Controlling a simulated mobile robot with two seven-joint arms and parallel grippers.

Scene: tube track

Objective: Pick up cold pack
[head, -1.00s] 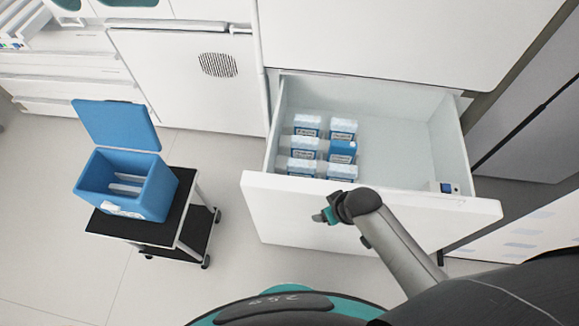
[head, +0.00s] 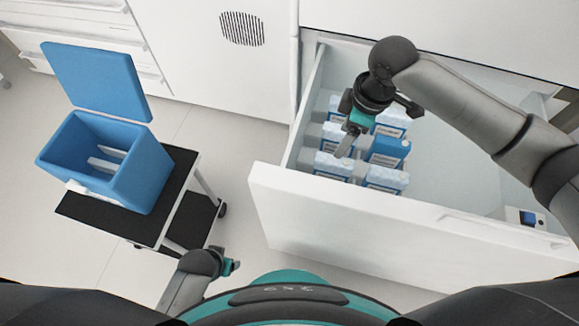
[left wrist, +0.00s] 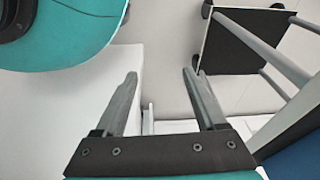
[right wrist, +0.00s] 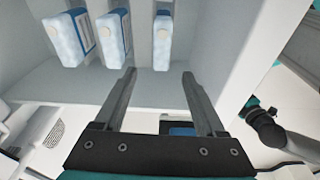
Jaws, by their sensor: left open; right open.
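Several white, frosted cold packs with blue labels stand in two columns in the open drawer, such as the front right cold pack (head: 386,179) and the front left cold pack (head: 332,166). One item in the right column, the blue-topped pack (head: 390,149), looks bluer. My right gripper (head: 345,143) is over the left column, hiding part of it. The right wrist view shows this gripper (right wrist: 158,78) open and empty, with three packs (right wrist: 113,38) beyond its fingers at the top left. My left gripper (head: 232,266) is low beside the cart; its wrist view (left wrist: 160,78) shows it open and empty.
The drawer (head: 400,222) has a high front wall, and its right part is free of packs. A small display (head: 527,217) sits at its front right. An open blue cooler box (head: 150,178) stands on a black-topped cart (head: 110,219) at the left.

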